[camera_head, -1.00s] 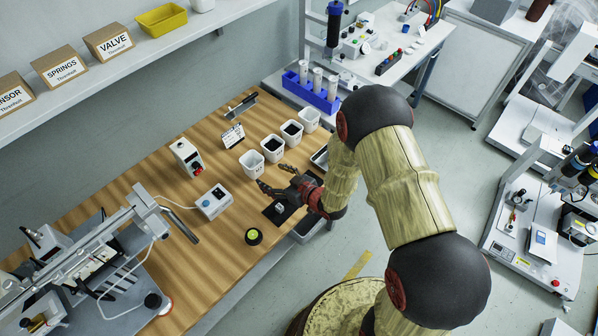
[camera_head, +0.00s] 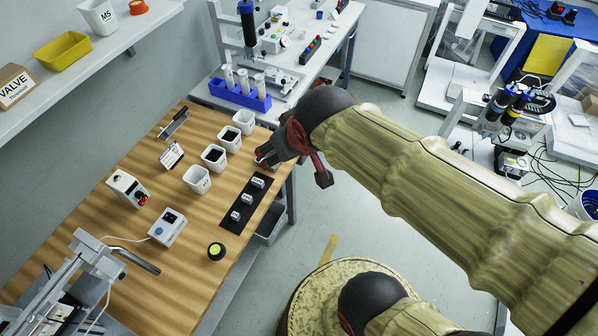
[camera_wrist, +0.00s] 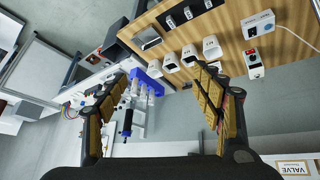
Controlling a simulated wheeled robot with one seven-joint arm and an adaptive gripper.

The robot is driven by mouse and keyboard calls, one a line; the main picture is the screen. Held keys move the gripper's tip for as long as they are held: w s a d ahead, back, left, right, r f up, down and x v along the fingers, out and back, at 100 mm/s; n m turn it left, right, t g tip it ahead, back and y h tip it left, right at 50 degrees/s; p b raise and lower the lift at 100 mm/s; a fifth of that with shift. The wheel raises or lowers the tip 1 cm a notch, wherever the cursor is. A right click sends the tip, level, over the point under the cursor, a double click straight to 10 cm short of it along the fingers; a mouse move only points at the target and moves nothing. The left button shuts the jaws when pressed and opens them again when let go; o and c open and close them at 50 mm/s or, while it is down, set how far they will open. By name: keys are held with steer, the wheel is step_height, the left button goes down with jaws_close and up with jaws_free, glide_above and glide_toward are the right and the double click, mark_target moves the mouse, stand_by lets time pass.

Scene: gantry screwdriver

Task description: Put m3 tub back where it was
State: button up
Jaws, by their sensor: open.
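Several white tubs stand in a row on the wooden table: an empty-looking front tub (camera_head: 197,180), two with dark contents (camera_head: 214,158) (camera_head: 230,139), and a far tub (camera_head: 244,121). Their labels cannot be read, so I cannot tell which is the m3 tub. The row also shows in the wrist view (camera_wrist: 212,48). A white tub (camera_head: 100,16) with a label like M5 stands on the shelf. My gripper (camera_wrist: 160,78) is open, with nothing between its fingers.
A black mat (camera_head: 229,224) with small labelled blocks lies right of the tubs. A blue rack (camera_head: 240,95) with tubes stands beyond them. A small sign (camera_head: 171,155), two devices (camera_head: 127,188) (camera_head: 167,228) and a yellow-topped round object (camera_head: 216,251) are on the table. The shelf holds a yellow bin (camera_head: 62,52).

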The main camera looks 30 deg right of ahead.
steer(key=s+a+r+g, duration=0.1)
steer(key=s, duration=0.7)
steer(key=shift+a+y, duration=0.2)
steer(key=shift+y, duration=0.1)
steer(key=shift+s, duration=0.1)
stand_by(0.5)
